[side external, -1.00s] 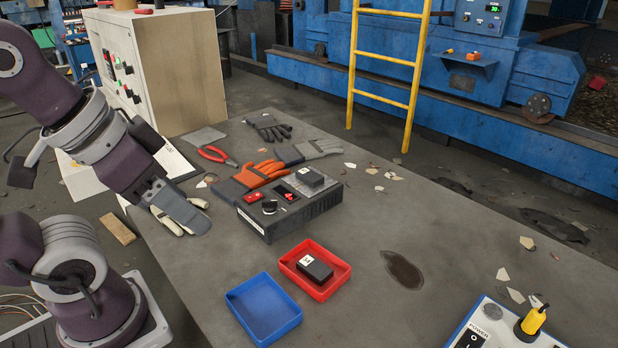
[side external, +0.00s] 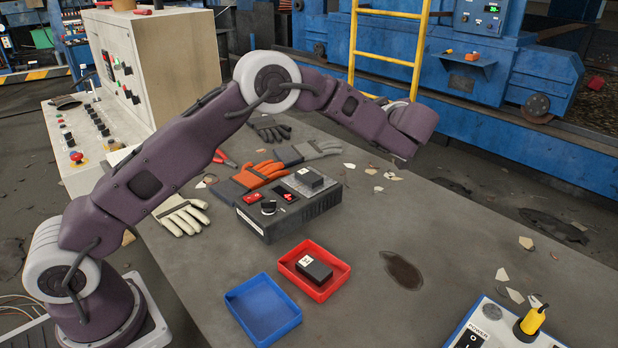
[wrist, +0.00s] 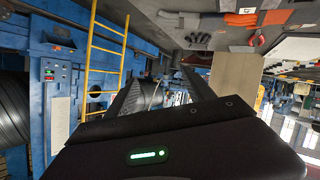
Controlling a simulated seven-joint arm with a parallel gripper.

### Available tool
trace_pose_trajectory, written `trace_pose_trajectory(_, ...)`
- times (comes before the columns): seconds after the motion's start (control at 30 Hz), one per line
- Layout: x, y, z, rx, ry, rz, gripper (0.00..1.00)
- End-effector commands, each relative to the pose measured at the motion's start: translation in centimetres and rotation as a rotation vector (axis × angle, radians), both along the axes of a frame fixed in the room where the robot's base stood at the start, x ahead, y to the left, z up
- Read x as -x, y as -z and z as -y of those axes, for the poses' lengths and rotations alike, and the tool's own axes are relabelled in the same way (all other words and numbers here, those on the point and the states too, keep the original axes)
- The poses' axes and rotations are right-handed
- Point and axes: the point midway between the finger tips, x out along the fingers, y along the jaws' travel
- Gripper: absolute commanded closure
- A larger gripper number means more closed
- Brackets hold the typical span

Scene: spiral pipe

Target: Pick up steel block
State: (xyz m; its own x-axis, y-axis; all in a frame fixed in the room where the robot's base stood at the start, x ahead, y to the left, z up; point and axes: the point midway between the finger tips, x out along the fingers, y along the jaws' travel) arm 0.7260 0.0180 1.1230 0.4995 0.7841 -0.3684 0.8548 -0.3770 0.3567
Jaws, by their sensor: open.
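A dark block (side external: 315,269) with a white label lies in the red tray (side external: 338,283) near the front of the table. A second, similar dark block (side external: 309,178) rests on top of the grey control box behind it. The pictures do not make clear which is steel. My gripper is hidden behind the arm in the side view. In the wrist view, its dark housing and spread fingers show, and my gripper (wrist: 160,82) is open and empty. It points across the workshop, well away from both blocks.
An empty blue tray (side external: 264,309) sits left of the red one. The control box (side external: 290,215) has knobs and a red display. Gloves (side external: 262,176) lie behind it. A power unit (side external: 505,325) stands at front right.

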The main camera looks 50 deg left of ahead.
Motion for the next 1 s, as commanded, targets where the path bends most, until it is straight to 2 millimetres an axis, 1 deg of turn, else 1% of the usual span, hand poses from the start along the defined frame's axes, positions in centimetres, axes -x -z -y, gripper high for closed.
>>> trace_pose_trajectory(0.03, 1.9, 4.4, -0.5, -0.020, -0.114, -0.092, 0.38)
trace_pose_trajectory(0.1, 5.1, 8.6, -1.2, -0.049, -0.259, -0.213, 0.38)
trace_pose_trajectory(0.13, 6.3, 9.9, -1.3, -0.060, -0.305, -0.254, 0.38)
trace_pose_trajectory(0.2, 8.3, 11.8, -1.4, -0.078, -0.378, -0.325, 0.38)
trace_pose_trajectory(0.3, 9.4, 12.9, -2.0, -0.089, -0.418, -0.363, 0.38)
trace_pose_trajectory(0.47, 9.3, 13.9, -4.2, -0.089, -0.418, -0.362, 0.38)
trace_pose_trajectory(0.6, 9.2, 15.1, -6.6, -0.089, -0.418, -0.360, 0.38)
trace_pose_trajectory(0.67, 9.2, 15.4, -7.4, -0.089, -0.419, -0.359, 0.38)
trace_pose_trajectory(0.77, 9.2, 15.6, -7.9, -0.088, -0.414, -0.358, 0.38)
trace_pose_trajectory(0.9, 9.1, 15.6, -7.8, -0.087, -0.415, -0.357, 0.38)
trace_pose_trajectory(0.93, 9.1, 15.6, -7.8, -0.087, -0.415, -0.357, 0.40)
trace_pose_trajectory(1.0, 9.1, 15.6, -7.8, -0.088, -0.414, -0.357, 0.54)
